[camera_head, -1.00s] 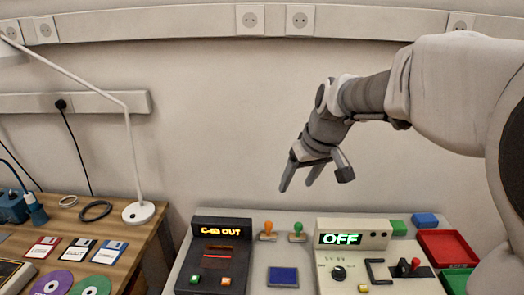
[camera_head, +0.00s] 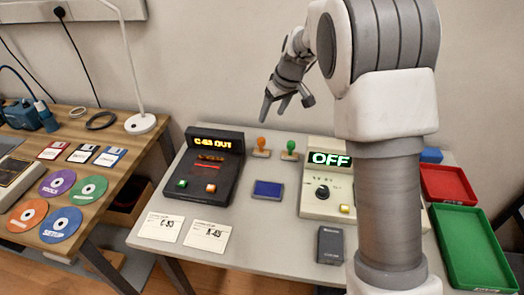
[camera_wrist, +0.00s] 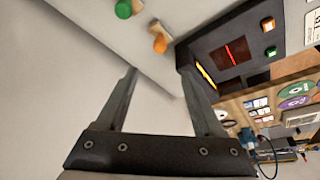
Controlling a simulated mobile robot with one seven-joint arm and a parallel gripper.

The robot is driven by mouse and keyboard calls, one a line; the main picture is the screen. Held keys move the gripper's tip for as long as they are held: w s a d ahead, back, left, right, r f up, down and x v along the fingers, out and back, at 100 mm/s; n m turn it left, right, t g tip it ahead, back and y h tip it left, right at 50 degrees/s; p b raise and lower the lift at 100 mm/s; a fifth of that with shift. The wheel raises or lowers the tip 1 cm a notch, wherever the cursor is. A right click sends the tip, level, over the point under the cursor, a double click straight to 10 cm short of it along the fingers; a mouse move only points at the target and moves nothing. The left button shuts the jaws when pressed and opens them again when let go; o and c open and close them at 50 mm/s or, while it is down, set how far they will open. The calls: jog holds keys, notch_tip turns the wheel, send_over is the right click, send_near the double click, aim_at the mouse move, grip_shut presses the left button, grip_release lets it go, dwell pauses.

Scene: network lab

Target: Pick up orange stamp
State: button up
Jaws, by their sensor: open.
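The orange stamp (camera_head: 261,147) stands upright near the back edge of the grey table, just right of the dark console. It also shows in the wrist view (camera_wrist: 160,42), beyond the fingertips. A green stamp (camera_head: 290,150) stands to its right, and shows at the top of the wrist view (camera_wrist: 125,9). My gripper (camera_head: 274,111) is open and empty, above and behind the stamps in the head view. Its two fingers (camera_wrist: 157,75) are spread apart in the wrist view and touch nothing.
The dark console (camera_head: 212,165) stands close left of the orange stamp. A blue ink pad (camera_head: 268,190) lies in front. A beige box reading OFF (camera_head: 325,190) stands right. Red (camera_head: 447,184) and green (camera_head: 470,247) trays lie at the right. The wall is close behind.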

aim_at(262, 139)
jog(key=b+x, duration=0.2)
jog(key=x, duration=1.3)
jog(key=shift+w+f, duration=0.15)
jog(key=shift+f, duration=0.15)
grip_shut()
